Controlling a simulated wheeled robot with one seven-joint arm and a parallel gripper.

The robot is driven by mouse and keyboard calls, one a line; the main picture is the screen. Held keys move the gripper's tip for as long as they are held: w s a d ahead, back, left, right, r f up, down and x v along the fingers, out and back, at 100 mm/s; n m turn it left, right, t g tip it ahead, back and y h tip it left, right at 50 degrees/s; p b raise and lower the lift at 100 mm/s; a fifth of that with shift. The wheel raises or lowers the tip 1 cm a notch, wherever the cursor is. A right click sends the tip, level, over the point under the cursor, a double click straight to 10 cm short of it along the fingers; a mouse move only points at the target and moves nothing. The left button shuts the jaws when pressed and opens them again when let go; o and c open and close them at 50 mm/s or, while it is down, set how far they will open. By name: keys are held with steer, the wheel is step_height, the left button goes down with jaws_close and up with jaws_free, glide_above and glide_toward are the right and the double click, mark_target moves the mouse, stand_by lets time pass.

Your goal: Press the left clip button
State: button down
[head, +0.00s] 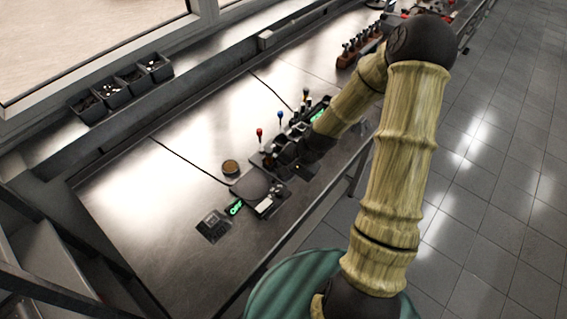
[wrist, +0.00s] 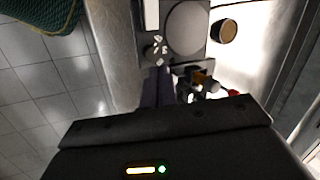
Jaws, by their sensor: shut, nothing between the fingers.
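My gripper (wrist: 158,74) shows in the wrist view with its narrow dark fingers together and nothing held. The fingertips are close to a dark device with a round plate (wrist: 187,28), a white block (wrist: 151,14) and a small cluster of pale knobs (wrist: 155,49). I cannot tell whether they touch it. In the head view the round plate (head: 250,184) lies on the bench, and my arm comes in from the right above a row of dark fixtures. I cannot make out the left clip button; it is hidden or too small to tell apart.
Red-topped (head: 259,133) and blue-topped (head: 280,115) levers stand beside my gripper. A brass-coloured round cup (head: 230,167) sits behind the plate. A green "OFF" display (head: 236,208) and a dark box (head: 213,226) are at the left. The bench (head: 150,190) is clear further left.

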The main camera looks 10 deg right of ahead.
steer(key=w+d+r+m+t+y+p, duration=0.1)
steer(key=w+r+m+t+y+p, duration=0.1)
steer(key=w+m, duration=0.6)
steer(key=m+t+y+p, duration=0.1)
steer(key=t+p, duration=0.1)
steer(key=p, duration=0.1)
steer(key=shift+w+d+p, duration=0.15)
steer(key=shift+d+p, duration=0.2)
step_height(320, 180, down, 9)
steer(key=b, duration=0.6)
steer(key=shift+r, duration=0.2)
steer(key=shift+f, duration=0.15)
stand_by(1.1)
steer(key=shift+f+b, duration=0.3)
steer(key=shift+b, duration=0.2)
steer(key=shift+f+b, duration=0.3)
steer(key=shift+f, duration=0.15)
stand_by(0.6)
steer(key=shift+r, duration=0.1)
steer(key=shift+r+p, duration=0.65)
steer(key=shift+r, duration=0.15)
